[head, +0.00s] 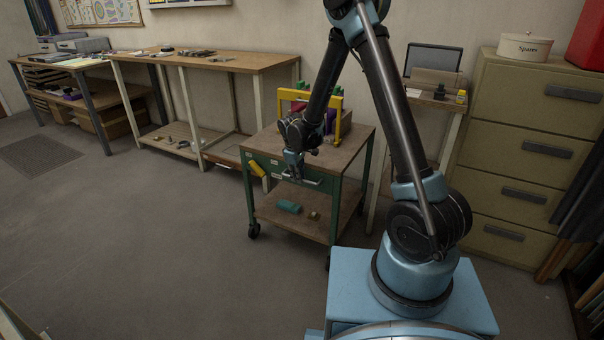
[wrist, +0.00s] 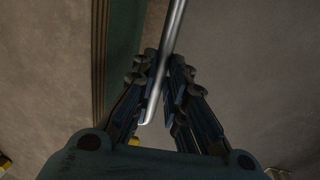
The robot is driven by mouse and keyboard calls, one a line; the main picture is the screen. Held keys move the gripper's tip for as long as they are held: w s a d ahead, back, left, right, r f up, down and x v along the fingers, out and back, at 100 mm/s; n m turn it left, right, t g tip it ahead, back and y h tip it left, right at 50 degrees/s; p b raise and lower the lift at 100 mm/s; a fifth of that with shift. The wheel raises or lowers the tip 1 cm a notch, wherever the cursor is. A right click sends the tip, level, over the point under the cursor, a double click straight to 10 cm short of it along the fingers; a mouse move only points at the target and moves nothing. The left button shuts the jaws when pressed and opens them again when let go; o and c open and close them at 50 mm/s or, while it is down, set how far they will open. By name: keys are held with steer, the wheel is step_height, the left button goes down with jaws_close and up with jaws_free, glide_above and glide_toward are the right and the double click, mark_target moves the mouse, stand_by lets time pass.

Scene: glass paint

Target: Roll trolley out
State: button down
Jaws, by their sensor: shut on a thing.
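The trolley (head: 348,156) has a wooden top, a green frame, drawers at its front and a lower wooden shelf (head: 285,221). It stands on dark castors in the middle of the head view. My gripper (head: 294,170) is at the trolley's front. In the wrist view my gripper (wrist: 163,100) has its fingers on both sides of a metal bar, the trolley's handle (wrist: 173,35), and is shut on it. The green edge of the trolley (wrist: 122,60) shows to the left of the bar. My arm hides part of the trolley top.
A yellow caddy (head: 339,117) with bottles stands on the trolley top. The floor in front and to the left is clear.

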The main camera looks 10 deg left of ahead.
steer(key=shift+s+a, duration=0.3)
steer(key=shift+s, duration=0.45)
steer(key=c, duration=1.6)
jaws_free()
steer(key=shift+d, duration=0.1)
step_height(320, 180, up, 12)
steer(key=s, duration=0.2)
steer(key=shift+a+f, duration=0.15)
steer(key=shift+a, duration=0.25)
